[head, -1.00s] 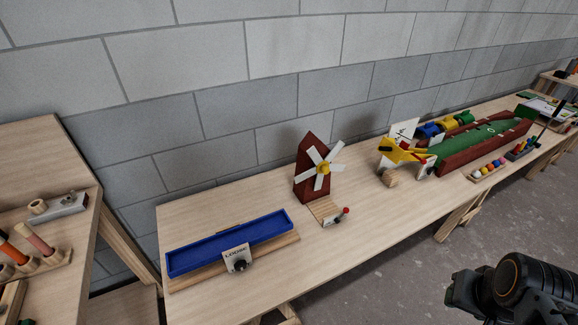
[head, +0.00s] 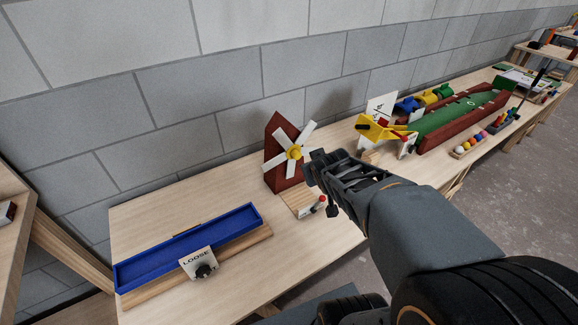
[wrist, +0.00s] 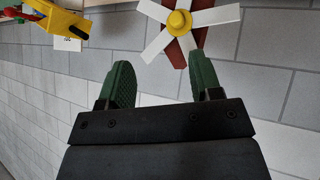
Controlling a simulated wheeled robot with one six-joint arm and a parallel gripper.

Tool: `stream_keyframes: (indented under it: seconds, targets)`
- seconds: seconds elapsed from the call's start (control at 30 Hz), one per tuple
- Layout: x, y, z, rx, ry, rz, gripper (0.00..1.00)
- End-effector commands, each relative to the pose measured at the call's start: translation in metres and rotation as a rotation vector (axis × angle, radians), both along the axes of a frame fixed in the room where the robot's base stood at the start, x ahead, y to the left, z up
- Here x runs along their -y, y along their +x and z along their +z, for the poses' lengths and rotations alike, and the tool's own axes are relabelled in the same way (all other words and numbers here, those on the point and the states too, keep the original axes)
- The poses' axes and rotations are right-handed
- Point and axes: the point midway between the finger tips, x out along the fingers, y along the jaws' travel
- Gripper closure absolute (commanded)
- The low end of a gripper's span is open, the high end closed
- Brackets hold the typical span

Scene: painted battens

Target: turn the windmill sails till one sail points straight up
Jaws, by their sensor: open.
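The windmill (head: 275,150) is a dark red tower on the table with white sails (head: 307,133) around a yellow hub (head: 294,153). The sails I see in the head view slant diagonally; none clearly stands upright. My gripper (head: 314,166) is just right of the sails in that view, partly hiding the space beside them. In the wrist view, my gripper (wrist: 160,62) has its two green fingers apart with nothing between them. The sails (wrist: 217,17) and yellow hub (wrist: 179,22) show at the top, beyond the fingertips. I cannot tell whether a finger touches a sail.
A small wooden ramp with a red-knobbed piece (head: 312,207) lies before the windmill. A blue tray (head: 190,245) with a LOOSE sign (head: 198,262) is at left. A yellow plane (head: 380,128) and a green game board (head: 465,117) are at right. The wall is close behind.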

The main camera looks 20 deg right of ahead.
Motion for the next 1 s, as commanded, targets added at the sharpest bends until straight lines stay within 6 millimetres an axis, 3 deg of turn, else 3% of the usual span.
stream_keyframes:
  seconds: [0.03,0.2,0.4,0.73,1.0]
  targets:
    - [0.014,0.014,-0.031,0.069,-0.037,0.021,0.41]
    - [0.038,0.049,-0.064,0.324,-0.137,0.176,0.41]
    - [0.045,0.058,-0.096,0.547,-0.143,0.361,0.41]
    - [0.043,0.053,-0.114,0.715,-0.093,0.504,0.41]
    - [0.034,0.092,-0.113,0.726,-0.089,0.515,0.41]
